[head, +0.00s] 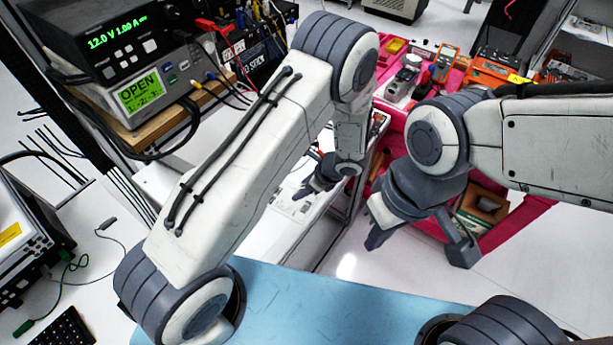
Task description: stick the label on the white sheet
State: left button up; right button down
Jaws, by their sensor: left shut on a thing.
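My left gripper (308,189) reaches down over the white bench, with its fingers close above a white sheet (295,208) with faint dark print. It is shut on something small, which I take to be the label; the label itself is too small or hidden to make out. My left arm and gripper cover part of the sheet, and I cannot tell whether the fingers touch it. My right gripper (418,246) is open and empty, fingers spread, over the floor beside the pink cart.
A power supply (112,45) and a meter reading OPEN (150,92) stand on a wooden shelf (165,120) at the upper left, with hanging cables. A pink cart (510,232) with tools and boxes stands at the right. Bare floor shows between bench and cart.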

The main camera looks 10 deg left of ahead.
pick_arm(q)
jog(key=shift+w+f+m+b, duration=0.3)
jog(key=shift+w+f+b, duration=0.15)
jog(key=shift+f+b, duration=0.1)
jog(key=b, duration=0.4)
send_over(298, 202)
jog(key=f, duration=0.4)
jog(key=shift+s+d+f, duration=0.2)
jog(key=shift+s+d, duration=0.05)
jog(key=shift+d, duration=0.15)
jog(key=shift+d+b+x, duration=0.15)
jog(key=shift+b+x, duration=0.6)
jog(key=shift+x, duration=0.05)
jog(key=shift+d+b+x, duration=0.2)
jog(key=shift+b+x, duration=0.5)
jog(key=shift+x, duration=0.05)
jog(key=shift+f, duration=0.15)
jog(key=o, duration=1.4)
jog(key=shift+c, duration=0.2)
